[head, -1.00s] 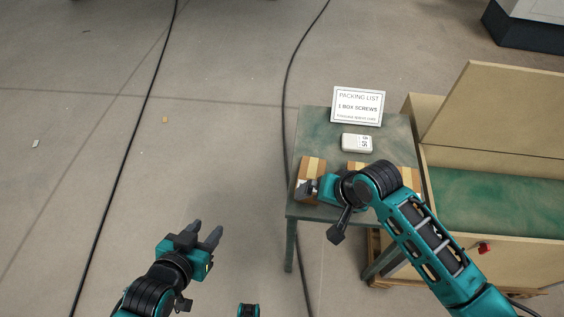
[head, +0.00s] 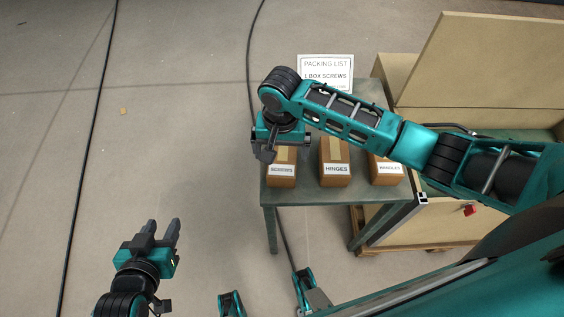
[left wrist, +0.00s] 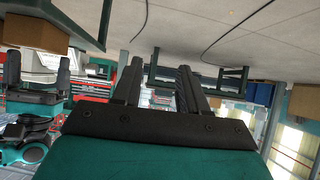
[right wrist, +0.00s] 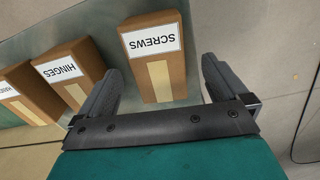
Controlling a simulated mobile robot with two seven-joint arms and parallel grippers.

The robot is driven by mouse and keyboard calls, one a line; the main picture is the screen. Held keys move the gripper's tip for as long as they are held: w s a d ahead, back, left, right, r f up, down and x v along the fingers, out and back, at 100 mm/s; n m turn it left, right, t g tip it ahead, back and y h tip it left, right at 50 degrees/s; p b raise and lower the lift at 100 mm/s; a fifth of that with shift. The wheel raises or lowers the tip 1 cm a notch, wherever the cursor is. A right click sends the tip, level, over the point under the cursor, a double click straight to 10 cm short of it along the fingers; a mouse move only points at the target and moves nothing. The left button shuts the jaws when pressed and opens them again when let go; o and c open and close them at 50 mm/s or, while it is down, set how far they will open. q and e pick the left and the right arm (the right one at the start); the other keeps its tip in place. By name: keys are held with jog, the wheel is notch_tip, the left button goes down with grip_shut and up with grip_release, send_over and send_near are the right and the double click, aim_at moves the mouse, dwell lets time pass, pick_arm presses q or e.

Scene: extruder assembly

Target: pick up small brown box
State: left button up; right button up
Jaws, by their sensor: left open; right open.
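Three small brown boxes stand in a row on the green table. The left one is the screws box (head: 281,172), the middle one the hinges box (head: 335,165), the right one the handles box (head: 385,170). My right gripper (head: 266,152) is open above the screws box and partly covers it. In the right wrist view the screws box (right wrist: 156,55) lies between and beyond the open fingers, and the hinges box (right wrist: 72,72) is beside the left finger. My left gripper (head: 161,230) is open and empty over the floor, left of the table.
A packing list sign (head: 326,72) stands at the table's back, partly hidden by my right arm. A large open wooden crate (head: 480,70) is right of the green table (head: 318,203). Black cables run over the floor; the floor at left is clear.

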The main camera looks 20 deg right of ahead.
aim_at(283, 156)
jog(key=f, duration=0.2)
jog(key=f+b, duration=0.1)
jog(key=f, duration=0.1)
jog(key=f+b, duration=0.1)
jog(key=shift+w+d+f, duration=0.2)
jog(key=shift+d+f, duration=0.05)
jog(key=shift+f, duration=0.15)
jog(key=c, duration=1.2)
